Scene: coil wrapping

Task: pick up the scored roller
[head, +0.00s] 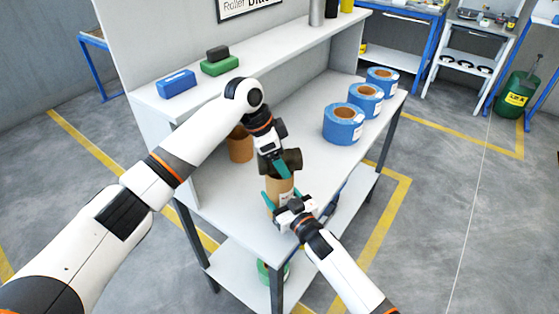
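An orange-brown roller (279,187) stands upright near the front edge of the white table. My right gripper (283,199) has its teal fingers apart on either side of it; I cannot tell whether they touch it. My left gripper (279,168) points down just above the roller's top. Its fingers are partly hidden by a dark brown cylindrical shape (292,160), and I cannot tell whether it holds that. Another orange-brown roller (240,146) stands farther back on the left, partly covered by my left arm. Scoring cannot be made out on either roller.
Several blue coils with brown cores (343,125) stand in a row on the table's right side. A raised shelf (290,57) behind carries a blue box (177,84) and a green block (220,66). A green roll (268,271) lies on the lower shelf.

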